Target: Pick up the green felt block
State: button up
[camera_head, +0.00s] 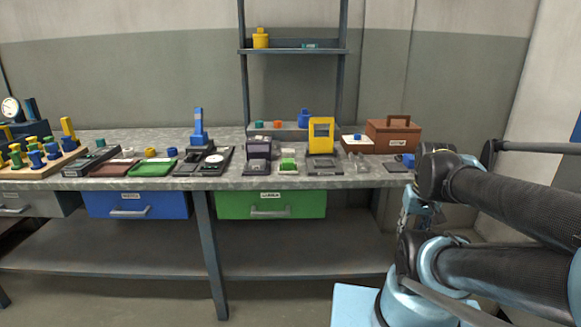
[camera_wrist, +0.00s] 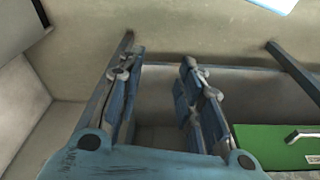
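A small green block (camera_head: 288,163) stands on the workbench right of centre in the head view, between a dark purple device and a yellow-framed device. It looks like the felt block, but its material is too small to tell. My gripper (camera_wrist: 158,75) is open in the wrist view, with its two blue fingers apart and nothing between them. In the head view my gripper (camera_head: 418,212) hangs by the bench's right end, below the top and well right of the green block. The wrist view does not show the block.
The workbench (camera_head: 225,180) has a green drawer (camera_head: 270,205) and a blue drawer (camera_head: 135,205). A yellow-framed device (camera_head: 321,136) and dark purple device (camera_head: 258,150) crowd the block. A brown toolbox (camera_head: 393,135) stands right. A shelf (camera_head: 290,50) rises behind. A green tray (camera_head: 152,169) lies left.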

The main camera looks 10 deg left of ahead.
jog(key=o, duration=0.4)
jog(key=shift+s+r, duration=0.15)
jog(key=shift+o, duration=1.4)
jog(key=shift+w+a+r+m, duration=0.15)
jog(key=shift+r+m, duration=0.05)
jog(key=shift+r, duration=0.4)
jog(key=shift+w+a+r+m, duration=0.1)
jog(key=shift+a+r+m, duration=0.1)
jog(key=shift+r, duration=0.35)
jog(key=w+a+r+m+g+y, duration=0.2)
jog(key=w+a+r+m+y, duration=0.2)
jog(key=w+a+r+m, duration=1.25)
jog(key=n+g, duration=0.1)
jog(key=n, duration=0.1)
send_over(288, 160)
jog(key=d, duration=0.2)
jog(key=f, duration=0.4)
jog(key=shift+w+d+f, duration=0.15)
jog(key=shift+w+f, duration=0.05)
jog(key=shift+f, duration=0.05)
jog(key=shift+x, duration=2.65)
